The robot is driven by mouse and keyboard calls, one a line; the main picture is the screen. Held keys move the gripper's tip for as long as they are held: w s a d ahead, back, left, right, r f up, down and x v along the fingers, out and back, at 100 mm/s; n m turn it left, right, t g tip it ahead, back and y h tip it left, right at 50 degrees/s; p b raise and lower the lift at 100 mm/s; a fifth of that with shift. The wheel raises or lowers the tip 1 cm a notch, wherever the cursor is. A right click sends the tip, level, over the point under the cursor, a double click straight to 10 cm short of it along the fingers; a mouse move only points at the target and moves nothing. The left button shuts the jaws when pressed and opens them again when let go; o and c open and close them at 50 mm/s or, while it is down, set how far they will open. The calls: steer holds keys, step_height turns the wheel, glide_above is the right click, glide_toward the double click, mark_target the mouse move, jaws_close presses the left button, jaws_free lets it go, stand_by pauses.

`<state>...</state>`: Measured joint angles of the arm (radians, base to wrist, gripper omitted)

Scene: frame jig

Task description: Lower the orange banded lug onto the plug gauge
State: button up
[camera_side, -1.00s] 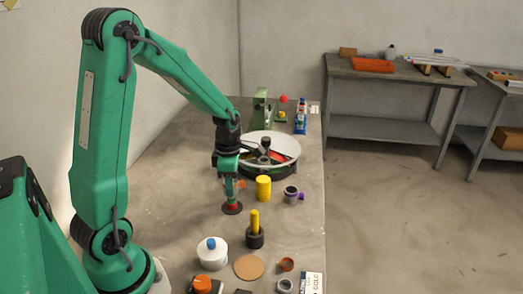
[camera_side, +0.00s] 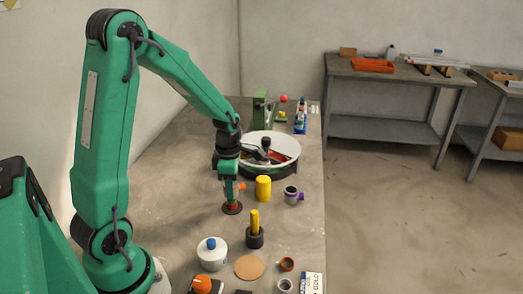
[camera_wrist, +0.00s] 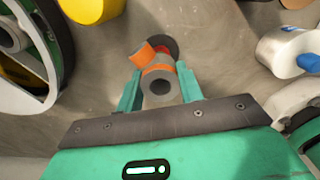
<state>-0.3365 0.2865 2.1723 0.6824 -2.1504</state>
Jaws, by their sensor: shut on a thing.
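The orange banded lug (camera_wrist: 158,70) is a grey, hollow cylinder with an orange band and an orange side boss. It also shows in the side view (camera_side: 241,187), partly hidden by my fingers. My gripper (camera_side: 230,193) is shut on it; in the wrist view one finger of my gripper (camera_wrist: 160,92) presses on each side. Just below stands a red post on a dark round base, seemingly the plug gauge (camera_side: 232,209); its dark rim shows behind the lug in the wrist view (camera_wrist: 172,46). I cannot tell whether the lug touches or surrounds the post.
A yellow cylinder (camera_side: 263,189) and a grey cup with a purple side piece (camera_side: 291,195) stand to the right. A yellow peg in a black base (camera_side: 255,236) and a white pot with a blue knob (camera_side: 211,254) stand nearer. A round white-rimmed tray (camera_side: 290,143) is behind.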

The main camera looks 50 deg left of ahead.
steer(key=shift+f, duration=0.45)
steer(key=o, duration=1.2)
steer(key=shift+o, duration=0.2)
step_height(320, 180, up, 9)
stand_by(0.7)
stand_by(1.0)
